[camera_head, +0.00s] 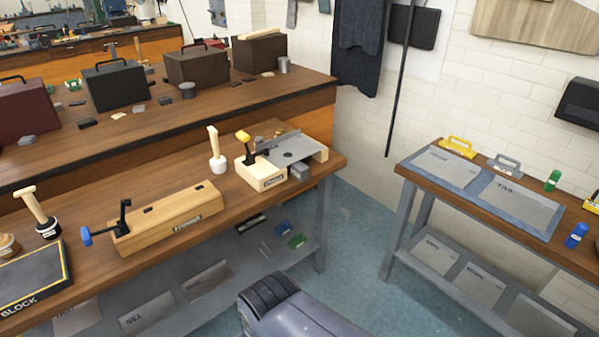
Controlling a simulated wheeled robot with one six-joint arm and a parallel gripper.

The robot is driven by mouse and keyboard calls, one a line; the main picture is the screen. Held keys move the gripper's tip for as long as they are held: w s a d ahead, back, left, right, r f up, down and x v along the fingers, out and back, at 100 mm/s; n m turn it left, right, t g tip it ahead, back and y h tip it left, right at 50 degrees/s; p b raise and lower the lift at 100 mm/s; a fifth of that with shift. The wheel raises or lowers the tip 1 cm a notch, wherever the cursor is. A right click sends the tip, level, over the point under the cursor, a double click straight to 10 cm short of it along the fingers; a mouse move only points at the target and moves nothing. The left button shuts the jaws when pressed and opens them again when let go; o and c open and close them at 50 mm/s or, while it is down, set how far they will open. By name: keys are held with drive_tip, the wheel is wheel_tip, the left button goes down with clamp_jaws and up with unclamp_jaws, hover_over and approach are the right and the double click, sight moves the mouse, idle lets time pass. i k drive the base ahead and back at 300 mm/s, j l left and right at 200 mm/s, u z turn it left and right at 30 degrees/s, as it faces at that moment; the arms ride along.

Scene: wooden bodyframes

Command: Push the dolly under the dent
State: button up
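A grey metal panel (284,147) lies on a pale wooden stand (262,180) at the right end of the near bench. A dark round mark (288,154) in the panel may be the dent. A small grey metal block (299,172), which looks like the dolly, sits at the panel's front edge, near the right leg of the stand. I cannot tell how far under the panel it reaches. My gripper is not in view; only a grey part, likely my arm, shows at the bottom.
A white-headed mallet (217,160) stands left of the stand, and a long wooden block (172,218) with a blue-knobbed lever lies further left. A second bench (480,215) with panels is at the right. Blue floor (360,240) lies open between the benches.

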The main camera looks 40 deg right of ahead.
sight(301, 171)
drive_tip(key=i+l+z, duration=0.3)
drive_tip(key=i+l, duration=0.2)
drive_tip(key=l, duration=0.35)
drive_tip(key=i+l+z, duration=0.3)
drive_tip(key=i+l, duration=0.3)
drive_tip(key=l, duration=0.1)
